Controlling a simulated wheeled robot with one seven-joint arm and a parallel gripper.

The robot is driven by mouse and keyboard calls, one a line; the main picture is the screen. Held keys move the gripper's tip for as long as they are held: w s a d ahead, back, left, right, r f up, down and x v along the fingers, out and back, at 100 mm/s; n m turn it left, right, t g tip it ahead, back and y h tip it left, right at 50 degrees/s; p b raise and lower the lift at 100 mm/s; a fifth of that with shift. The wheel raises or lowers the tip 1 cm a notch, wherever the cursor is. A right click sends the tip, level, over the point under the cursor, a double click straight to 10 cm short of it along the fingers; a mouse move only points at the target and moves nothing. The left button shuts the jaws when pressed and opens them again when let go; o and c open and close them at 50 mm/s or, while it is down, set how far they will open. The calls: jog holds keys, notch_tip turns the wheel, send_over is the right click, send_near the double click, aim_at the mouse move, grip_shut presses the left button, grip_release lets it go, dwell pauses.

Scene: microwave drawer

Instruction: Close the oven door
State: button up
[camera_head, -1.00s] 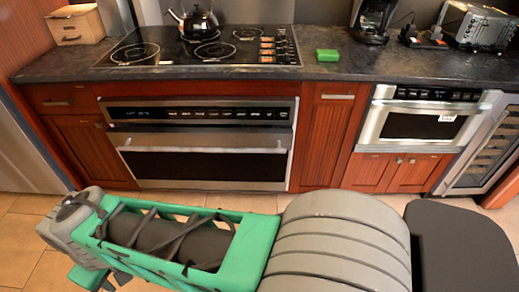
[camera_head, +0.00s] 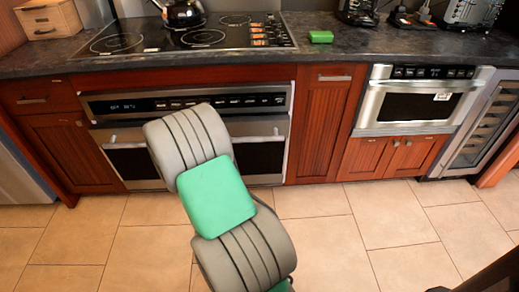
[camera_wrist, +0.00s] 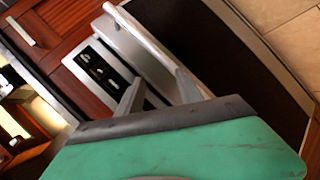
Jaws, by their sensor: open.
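The oven (camera_head: 270,101) with its black control strip is set below the cooktop. Its door (camera_head: 262,158), with dark glass and a silver handle bar, is partly covered by my arm in the head view. How far the door stands from the frame is hard to tell. In the wrist view the handle (camera_wrist: 140,33) runs slantwise beside the dark door glass (camera_wrist: 225,55). My gripper (camera_wrist: 158,92) is open, its two grey fingers spread near the handle and control strip. No contact is clear. The gripper is hidden behind my arm in the head view.
A kettle (camera_head: 184,13) stands on the cooktop (camera_head: 160,38). A green block (camera_head: 320,37) lies on the counter. A microwave (camera_head: 415,101) is built in at the right, beside a tall glass-fronted unit (camera_head: 487,125). The tiled floor (camera_head: 330,230) is clear in front.

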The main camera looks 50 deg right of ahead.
aim_at(257, 139)
jog(key=d+f+n+h+b, duration=0.1)
jog(key=d+f, duration=0.2)
jog(key=d, duration=0.3)
jog(key=d+f+n+t+h+b, duration=0.1)
jog(key=d+f+n+h, duration=0.1)
jog(key=d, duration=0.4)
jog(key=s+d+f+n+h+b, duration=0.1)
jog(key=d+f+n+h, duration=0.1)
jog(key=d, duration=0.4)
jog(key=shift+f, duration=0.85)
grip_shut()
jog(key=shift+w, duration=0.1)
